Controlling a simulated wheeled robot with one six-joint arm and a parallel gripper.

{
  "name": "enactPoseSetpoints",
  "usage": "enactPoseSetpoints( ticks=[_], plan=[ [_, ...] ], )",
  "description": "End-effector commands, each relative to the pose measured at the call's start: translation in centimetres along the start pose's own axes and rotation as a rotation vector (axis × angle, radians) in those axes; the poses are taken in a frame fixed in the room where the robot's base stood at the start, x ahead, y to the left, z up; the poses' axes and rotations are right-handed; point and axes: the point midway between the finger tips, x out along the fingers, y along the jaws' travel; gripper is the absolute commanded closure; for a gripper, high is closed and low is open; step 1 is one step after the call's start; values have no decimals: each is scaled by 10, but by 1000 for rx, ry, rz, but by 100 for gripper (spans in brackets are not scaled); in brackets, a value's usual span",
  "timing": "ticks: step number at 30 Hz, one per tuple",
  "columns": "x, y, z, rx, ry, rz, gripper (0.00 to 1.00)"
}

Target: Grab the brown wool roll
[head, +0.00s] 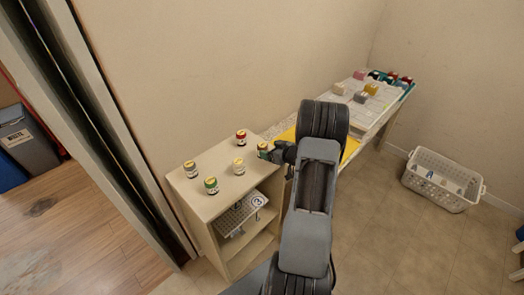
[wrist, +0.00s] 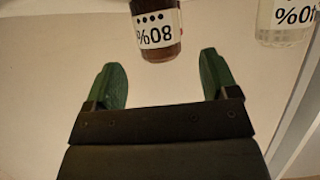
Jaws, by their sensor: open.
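No thing in view is clearly a brown wool roll. Small soft-looking blocks or rolls lie on the far white table in the head view: a beige one (head: 338,89), a grey-brown one (head: 361,97), a yellow one (head: 371,89) and a pink one (head: 358,75). They are too small to tell if any is wool. My gripper (wrist: 162,82) is open and empty, its green fingertips apart. In the head view my gripper is at the low shelf's right edge.
A second, clear jar (wrist: 284,20) stands at the upper right of the wrist view. Several small jars stand on the beige shelf (head: 206,208), including a red-topped one (head: 241,137). A white basket (head: 445,181) sits on the floor at right. Open floor lies before it.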

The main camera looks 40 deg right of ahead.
Motion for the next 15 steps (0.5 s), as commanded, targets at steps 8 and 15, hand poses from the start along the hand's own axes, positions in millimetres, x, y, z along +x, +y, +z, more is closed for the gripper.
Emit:
enactPoseSetpoints(
  ticks=[8, 15],
  plan=[
    [22, -1, -4, -1, 0, -3, 20],
    [50, 0, -4, 0, -1, -1, 20]
  ],
)
